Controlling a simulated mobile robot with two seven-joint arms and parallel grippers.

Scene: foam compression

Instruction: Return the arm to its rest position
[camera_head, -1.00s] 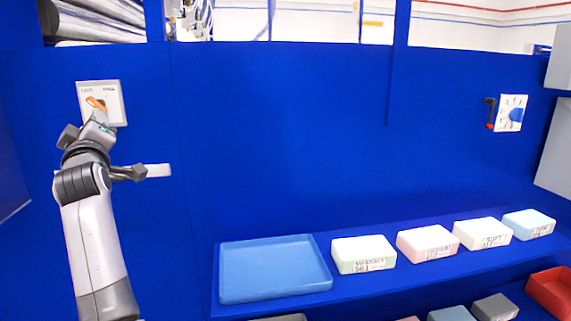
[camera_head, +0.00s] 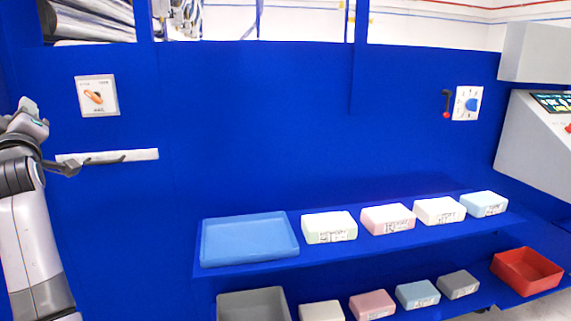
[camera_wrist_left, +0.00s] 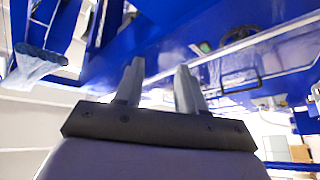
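My left arm stands along the left edge of the head view. Its upper end (camera_head: 28,118) is to the left of the white wall plate (camera_head: 108,88) with the orange rotary knob (camera_head: 95,97), clear of it. In the left wrist view, my left gripper (camera_wrist_left: 158,80) shows two grey fingers with a gap between them and nothing held. My right gripper is in neither view.
A white bar (camera_head: 130,156) is on the blue wall (camera_head: 270,120) near the arm. A blue tray (camera_head: 250,240) and several foam blocks (camera_head: 330,226) are on a shelf. Below are a grey tray (camera_head: 250,303), more blocks and a red bin (camera_head: 527,270). A console (camera_head: 540,145) stands right.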

